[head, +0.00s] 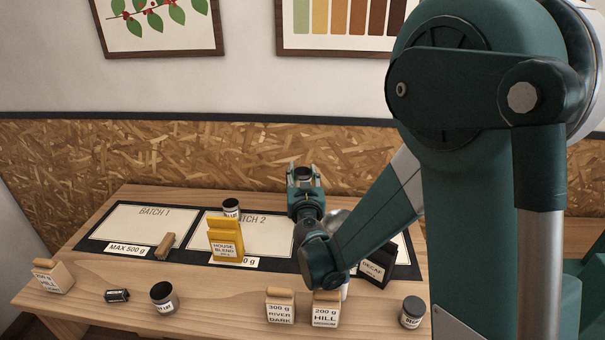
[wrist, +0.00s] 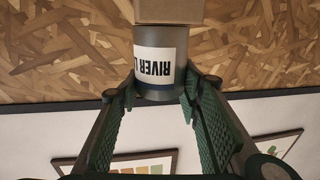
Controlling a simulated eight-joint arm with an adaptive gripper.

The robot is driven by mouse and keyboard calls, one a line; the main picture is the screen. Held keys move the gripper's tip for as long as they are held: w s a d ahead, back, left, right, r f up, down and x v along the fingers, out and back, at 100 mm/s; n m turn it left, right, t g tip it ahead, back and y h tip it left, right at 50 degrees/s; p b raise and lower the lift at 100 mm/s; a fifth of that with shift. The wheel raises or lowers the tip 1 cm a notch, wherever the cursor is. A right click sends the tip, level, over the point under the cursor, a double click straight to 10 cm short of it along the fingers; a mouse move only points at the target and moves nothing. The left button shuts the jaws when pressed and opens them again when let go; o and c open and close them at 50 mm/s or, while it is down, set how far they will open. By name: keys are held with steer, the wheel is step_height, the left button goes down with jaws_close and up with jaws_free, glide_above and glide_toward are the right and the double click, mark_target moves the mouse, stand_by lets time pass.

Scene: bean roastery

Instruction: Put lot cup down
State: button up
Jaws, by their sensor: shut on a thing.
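The lot cup (wrist: 160,65) is a dark grey cylinder with a white label, of which I can read "RIVER L". It shows upside down in the wrist view, as does the wall behind it. My gripper (wrist: 160,92) is shut on its sides. In the head view my gripper (head: 304,178) is above the back of the mats, with the cup's dark round top (head: 303,172) between the fingers. A plain tan block-like thing (wrist: 155,11) meets the cup in the wrist view; whether it touches is unclear.
The batch 1 mat (head: 128,221) and batch 2 mat (head: 270,236) lie on the table. A small jar (head: 231,209), a yellow House Blend stand (head: 226,240) and a wooden bar (head: 166,244) are there.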

steer(key=shift+f, duration=0.15)
steer(key=o, duration=0.9)
steer(key=shift+s+r, duration=0.2)
steer(key=shift+s, duration=0.4)
steer(key=s, duration=0.3)
steer(key=s+d+p, duration=0.1)
steer(key=s, duration=0.6)
steer(key=shift+s+d, duration=0.35)
